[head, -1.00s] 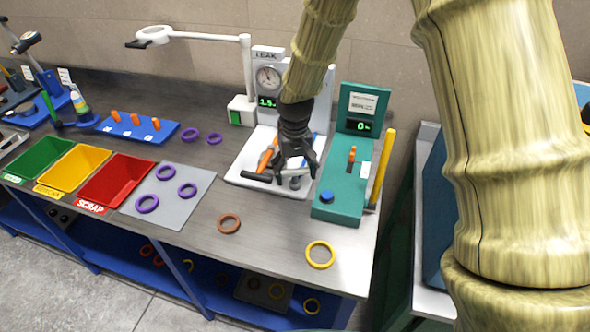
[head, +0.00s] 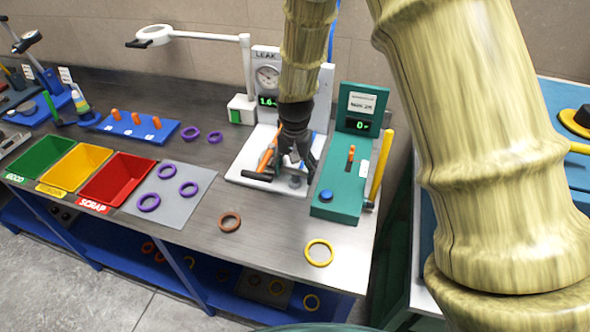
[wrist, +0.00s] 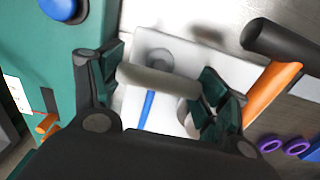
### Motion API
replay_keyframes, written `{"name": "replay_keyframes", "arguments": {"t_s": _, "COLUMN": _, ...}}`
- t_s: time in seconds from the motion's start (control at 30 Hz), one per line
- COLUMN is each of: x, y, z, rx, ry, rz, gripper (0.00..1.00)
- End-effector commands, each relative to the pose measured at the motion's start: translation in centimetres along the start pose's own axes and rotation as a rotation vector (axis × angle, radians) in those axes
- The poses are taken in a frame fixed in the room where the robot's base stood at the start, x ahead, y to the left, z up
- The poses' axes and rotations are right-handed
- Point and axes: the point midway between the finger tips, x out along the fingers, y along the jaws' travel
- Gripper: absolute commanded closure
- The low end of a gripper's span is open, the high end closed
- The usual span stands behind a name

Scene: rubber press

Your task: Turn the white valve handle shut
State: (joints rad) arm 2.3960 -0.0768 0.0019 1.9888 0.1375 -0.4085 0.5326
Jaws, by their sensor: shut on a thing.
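The white valve handle (wrist: 158,80) is a short pale bar in the wrist view. It lies crosswise between the two fingers of my gripper (wrist: 163,84), which are closed on its ends. In the head view my gripper (head: 296,160) points down over the white base plate (head: 250,168) of the leak tester. There the handle is hidden or too small to make out behind the fingers. A grey round fitting (wrist: 159,57) and a blue rod (wrist: 147,108) show near the handle in the wrist view.
An orange lever with a black grip (head: 257,175) is close left of my gripper; the grip also shows in the wrist view (wrist: 280,42). A teal tester (head: 340,190) stands close on the right. A dial gauge (head: 267,76) stands behind. Rings lie on the bench front.

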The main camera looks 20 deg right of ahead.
Motion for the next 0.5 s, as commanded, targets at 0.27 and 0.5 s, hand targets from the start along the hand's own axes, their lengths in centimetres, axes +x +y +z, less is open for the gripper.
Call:
{"name": "replay_keyframes", "arguments": {"t_s": 0.27, "x": -0.04, "y": -0.01, "z": -0.02, "rx": 0.007, "ry": 0.0, "rz": -0.001, "gripper": 0.49}}
{"name": "replay_keyframes", "arguments": {"t_s": 0.5, "x": -0.01, "y": 0.0, "z": 0.0, "rx": 0.006, "ry": -0.001, "rz": -0.001, "gripper": 0.04}}
